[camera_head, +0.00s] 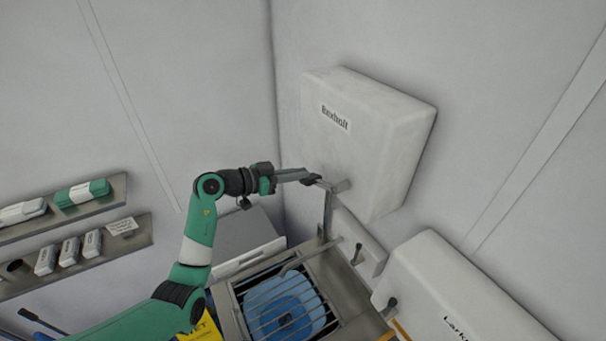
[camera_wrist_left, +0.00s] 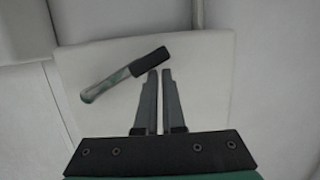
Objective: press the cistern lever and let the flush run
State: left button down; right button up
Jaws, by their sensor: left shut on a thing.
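The exact contact is hard to see. My right gripper is in neither view.
Below the cistern stands a metal sluice with a barred grate (camera_head: 270,300) over a blue basin (camera_head: 287,310). A second white cistern (camera_head: 450,290) is at the lower right, with a dark-ended lever (camera_head: 389,306). Shelves (camera_head: 115,197) with small items are at the left.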

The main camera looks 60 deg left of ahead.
pick_arm(q)
jog(key=shift+a+f, duration=0.1)
jog(key=shift+f, duration=0.15)
jog(key=s+a+r+b, duration=0.1)
jog(key=s+a+r, duration=0.2)
jog(key=s+r, duration=0.3)
jog(key=v, duration=0.3)
jog(key=shift+s+f, duration=0.2)
jog(key=shift+s, duration=0.15)
